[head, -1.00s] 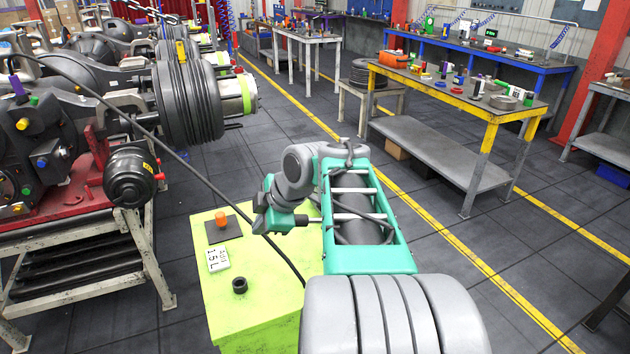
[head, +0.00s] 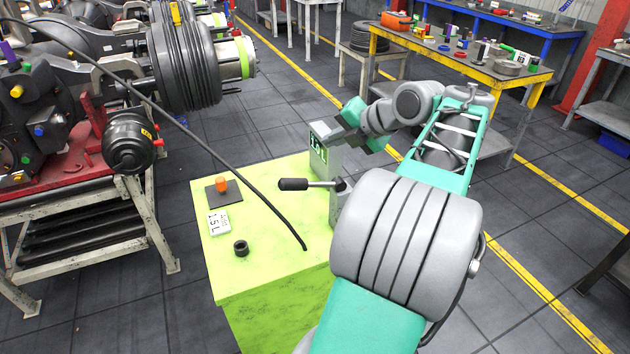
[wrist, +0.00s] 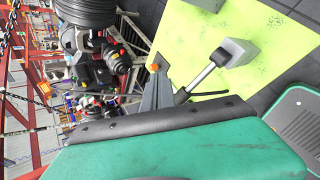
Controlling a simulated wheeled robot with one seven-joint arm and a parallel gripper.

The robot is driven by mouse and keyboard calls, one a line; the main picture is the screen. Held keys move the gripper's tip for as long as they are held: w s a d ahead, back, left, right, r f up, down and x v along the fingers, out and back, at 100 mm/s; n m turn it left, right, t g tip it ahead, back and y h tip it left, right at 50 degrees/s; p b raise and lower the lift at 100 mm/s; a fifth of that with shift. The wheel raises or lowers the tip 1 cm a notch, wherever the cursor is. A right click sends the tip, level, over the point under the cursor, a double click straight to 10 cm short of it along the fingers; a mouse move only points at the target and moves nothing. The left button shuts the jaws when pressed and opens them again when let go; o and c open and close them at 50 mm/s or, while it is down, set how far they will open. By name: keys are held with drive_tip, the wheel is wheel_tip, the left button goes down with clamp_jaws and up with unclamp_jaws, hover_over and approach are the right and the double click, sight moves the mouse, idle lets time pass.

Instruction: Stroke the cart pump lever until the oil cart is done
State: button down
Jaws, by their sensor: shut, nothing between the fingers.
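The yellow-green oil cart (head: 270,268) stands in the middle of the head view. Its pump lever (head: 318,184) has a black grip (head: 293,184) pointing left and lies roughly level from a grey pivot post. The lever also shows in the wrist view (wrist: 201,76), its black grip beside the finger. A grey box with a lit green readout in litres (head: 318,155) stands at the cart's back; its digits are partly unclear. A white card (head: 219,222) reads about 1.5 L. My gripper (head: 342,136) is shut and empty, above and behind the lever by the readout box, apart from the grip.
An orange knob (head: 222,184) on a dark plate and a black ring (head: 240,247) sit on the cart top. A black hose (head: 215,155) runs from the cart toward the axle station at left. A yellow workbench (head: 512,78) stands behind my arm. Floor between is clear.

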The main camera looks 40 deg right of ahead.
drive_tip(key=b, duration=0.4)
hover_over(313, 184)
drive_tip(key=s+d, duration=0.1)
drive_tip(key=d, duration=0.1)
wheel_tip(313, 184, down, 6)
drive_tip(key=shift+f+b, duration=0.6)
drive_tip(key=shift+b, duration=0.1)
idle(0.8)
drive_tip(key=shift+a+f+b, duration=0.15)
drive_tip(key=shift+f+b, duration=0.25)
drive_tip(key=shift+b, duration=0.5)
